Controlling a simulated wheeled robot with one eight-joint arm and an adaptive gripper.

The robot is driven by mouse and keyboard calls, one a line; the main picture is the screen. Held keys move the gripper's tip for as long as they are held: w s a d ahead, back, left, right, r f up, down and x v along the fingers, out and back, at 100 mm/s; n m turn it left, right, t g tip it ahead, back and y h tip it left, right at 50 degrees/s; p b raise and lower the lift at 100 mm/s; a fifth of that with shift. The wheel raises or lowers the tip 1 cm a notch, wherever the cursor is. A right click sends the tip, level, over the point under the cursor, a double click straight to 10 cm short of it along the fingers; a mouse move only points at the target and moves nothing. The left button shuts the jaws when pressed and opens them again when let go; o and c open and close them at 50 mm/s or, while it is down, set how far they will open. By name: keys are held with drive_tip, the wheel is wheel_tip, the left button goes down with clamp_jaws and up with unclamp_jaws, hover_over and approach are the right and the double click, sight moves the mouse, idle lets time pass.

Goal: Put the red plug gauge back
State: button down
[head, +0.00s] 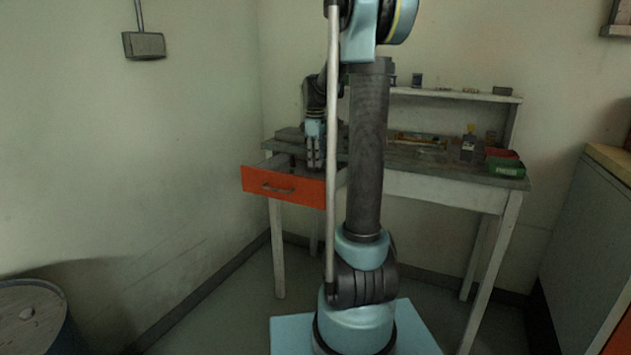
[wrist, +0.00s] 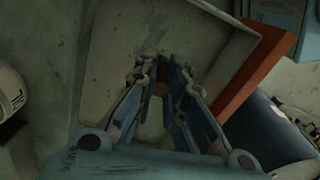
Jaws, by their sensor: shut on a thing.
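My gripper (head: 316,160) points down over the open drawer (head: 284,186) at the left end of the workbench. In the wrist view my gripper (wrist: 160,76) is shut on a small, dark reddish-brown thing (wrist: 160,89), which I take to be the red plug gauge. Only a little of it shows between the fingers, and its lower end is hidden. The drawer's pale inside (wrist: 115,45) lies beneath the fingers, with the orange front (wrist: 250,75) to the right. I cannot tell whether the held thing touches the drawer floor.
The workbench top (head: 400,157) carries small items and a green bin (head: 505,168) and red bin (head: 500,153) at its right end. A narrow shelf (head: 445,95) stands behind. A grey cabinet (head: 590,240) is at the right, a drum (head: 35,315) at the lower left.

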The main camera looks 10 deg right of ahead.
sight(315, 171)
drive_tip(key=shift+f, duration=3.15)
drive_tip(key=c, duration=1.7)
unclamp_jaws()
drive_tip(key=shift+f, duration=0.1)
drive_tip(key=shift+o, duration=0.2)
wheel_tip(315, 171, up, 12)
drive_tip(key=shift+s+r, duration=0.1)
drive_tip(key=s+f+m, duration=0.4)
drive_tip(key=s+f, duration=0.2)
drive_tip(key=s, duration=0.5)
drive_tip(key=s+f+m+t, duration=0.1)
drive_tip(key=s+f+m, duration=0.3)
drive_tip(key=s, duration=0.8)
drive_tip(key=s+f+m+t, duration=0.1)
drive_tip(key=s+f+m, duration=0.3)
drive_tip(key=s+f, duration=0.5)
drive_tip(key=s, duration=0.2)
drive_tip(key=shift+s+d+m, duration=0.15)
drive_tip(key=shift+s+m, duration=0.15)
drive_tip(key=shift+s, duration=0.05)
